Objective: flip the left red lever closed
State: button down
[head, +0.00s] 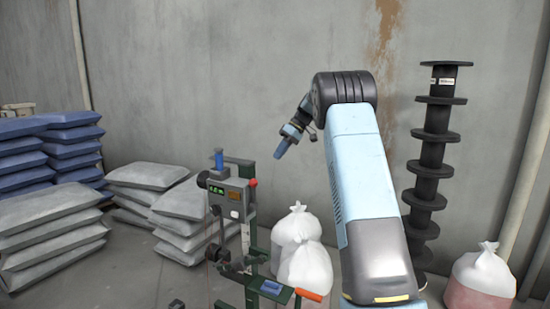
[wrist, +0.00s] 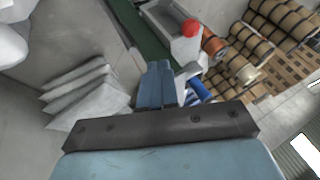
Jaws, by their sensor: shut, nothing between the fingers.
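A machine with a dark green frame (head: 249,208) stands left of my arm in the head view. Its grey box (head: 228,196) has a green display, and a red knob (head: 252,182) sits at its right side. A lever with an orange-red grip (head: 308,295) is low at the front. I cannot tell for sure which of these is the left red lever. My gripper (head: 281,150) is shut and empty, in the air above and right of the box. In the wrist view, the blue fingers of my gripper (wrist: 155,70) are together, below and left of a red knob (wrist: 190,28), apart from it.
Grey sacks (head: 56,230) and blue sacks (head: 70,150) are stacked at the left. White bags (head: 304,262) stand behind the machine. A tall black stack of spools (head: 432,165) is at the right. The air around my gripper is clear.

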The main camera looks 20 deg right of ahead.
jog(key=s+a+f, duration=0.2)
jog(key=a+f, duration=0.5)
jog(key=shift+a, duration=0.35)
